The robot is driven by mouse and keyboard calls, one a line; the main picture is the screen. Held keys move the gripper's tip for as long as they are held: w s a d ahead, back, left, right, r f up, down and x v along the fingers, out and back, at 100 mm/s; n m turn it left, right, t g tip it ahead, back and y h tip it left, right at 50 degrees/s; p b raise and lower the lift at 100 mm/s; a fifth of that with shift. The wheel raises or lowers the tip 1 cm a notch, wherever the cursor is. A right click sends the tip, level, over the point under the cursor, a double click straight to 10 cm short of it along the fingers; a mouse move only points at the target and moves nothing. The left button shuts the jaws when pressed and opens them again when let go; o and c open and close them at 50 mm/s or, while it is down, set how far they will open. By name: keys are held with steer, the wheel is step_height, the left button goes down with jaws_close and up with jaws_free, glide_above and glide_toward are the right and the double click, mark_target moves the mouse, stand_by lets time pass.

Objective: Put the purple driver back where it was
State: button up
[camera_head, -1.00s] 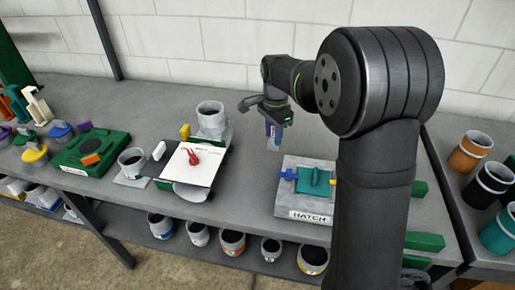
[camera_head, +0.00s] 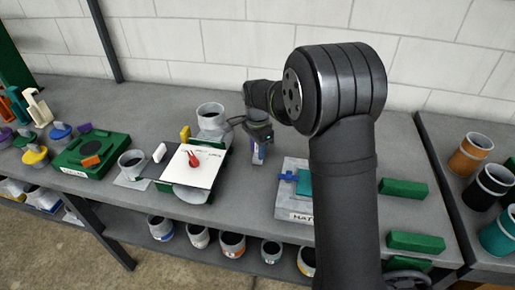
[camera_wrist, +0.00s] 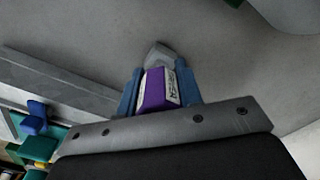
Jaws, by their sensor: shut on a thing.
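My gripper (camera_head: 258,146) hangs over the grey bench, between the white card and the hatch block, in the head view. It is shut on the purple driver (camera_wrist: 155,92), which lies between two blue fingers in the wrist view. The driver has a purple face, a white printed label and a grey tip pointing away from the wrist. In the head view the driver (camera_head: 258,157) is small and points down. I cannot tell whether its tip touches the bench.
The hatch block (camera_head: 297,216) with blue and teal parts stands right of the gripper, partly hidden by my arm. Left are a white card (camera_head: 192,165) with a red item, a grey cup (camera_head: 210,115) and a green block (camera_head: 92,150). Green bars (camera_head: 403,188) lie right.

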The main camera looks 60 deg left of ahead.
steer(key=shift+f, duration=0.15)
steer(key=o, duration=1)
steer(key=shift+c, duration=0.2)
step_height(320, 180, up, 12)
steer(key=shift+r, duration=0.2)
step_height(320, 180, down, 12)
steer(key=shift+f, duration=0.2)
steer(key=shift+r, duration=2.1)
